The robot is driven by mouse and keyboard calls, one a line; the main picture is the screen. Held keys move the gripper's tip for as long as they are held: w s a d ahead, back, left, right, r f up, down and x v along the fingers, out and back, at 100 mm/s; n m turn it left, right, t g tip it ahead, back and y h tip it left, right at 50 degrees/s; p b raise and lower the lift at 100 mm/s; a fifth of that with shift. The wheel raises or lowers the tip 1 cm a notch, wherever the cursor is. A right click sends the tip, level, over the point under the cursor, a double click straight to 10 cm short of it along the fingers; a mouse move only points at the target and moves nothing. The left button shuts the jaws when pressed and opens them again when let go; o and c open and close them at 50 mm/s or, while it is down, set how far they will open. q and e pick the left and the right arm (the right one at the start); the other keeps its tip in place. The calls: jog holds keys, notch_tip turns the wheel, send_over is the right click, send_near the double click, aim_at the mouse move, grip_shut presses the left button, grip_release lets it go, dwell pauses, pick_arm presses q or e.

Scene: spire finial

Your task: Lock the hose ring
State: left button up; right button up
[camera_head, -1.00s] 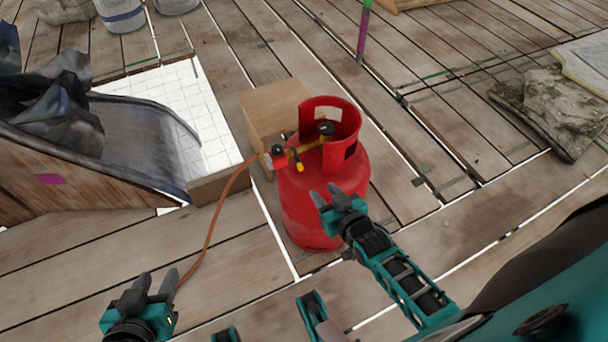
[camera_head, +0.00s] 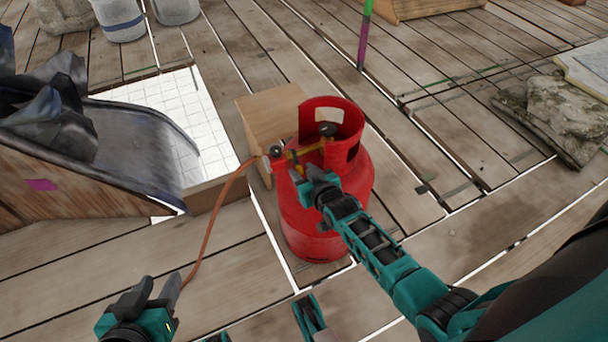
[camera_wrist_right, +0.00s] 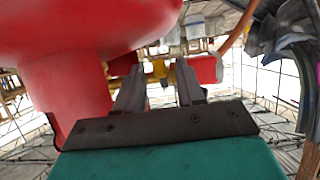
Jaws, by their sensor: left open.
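A red gas cylinder (camera_head: 325,215) stands upright on the deck, with a brass-yellow valve fitting (camera_head: 303,152) under its collar. An orange hose (camera_head: 212,228) runs from a small red and dark fitting (camera_head: 277,152) at the left end of the valve. A separate hose ring cannot be made out. My right gripper (camera_head: 307,174) is just in front of the valve, its fingers apart. In the right wrist view, yellow parts (camera_wrist_right: 158,70) show beyond and between the fingers, and a red cylindrical part (camera_wrist_right: 207,68) is beside the right finger; contact cannot be told.
A wooden box (camera_head: 262,120) stands behind the cylinder. A chute-like wooden structure (camera_head: 90,195) with dark sheeting is at the left, beside a white grid panel (camera_head: 195,115). A stone slab (camera_head: 555,110) lies at the right.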

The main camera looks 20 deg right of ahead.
jog(key=shift+c, duration=0.2)
grip_shut()
jog(key=shift+f+t+b, duration=0.45)
jog(key=shift+f+t, duration=0.05)
jog(key=shift+t, duration=0.1)
jog(key=shift+w+f+t, duration=0.25)
jog(key=shift+f+t, duration=0.05)
jog(key=shift+t, duration=0.4)
jog(key=shift+w+f+t, duration=0.2)
jog(key=shift+f+t, duration=0.2)
jog(key=shift+t, duration=0.2)
jog(key=shift+s+f+t, duration=0.1)
jog(key=shift+t, duration=0.3)
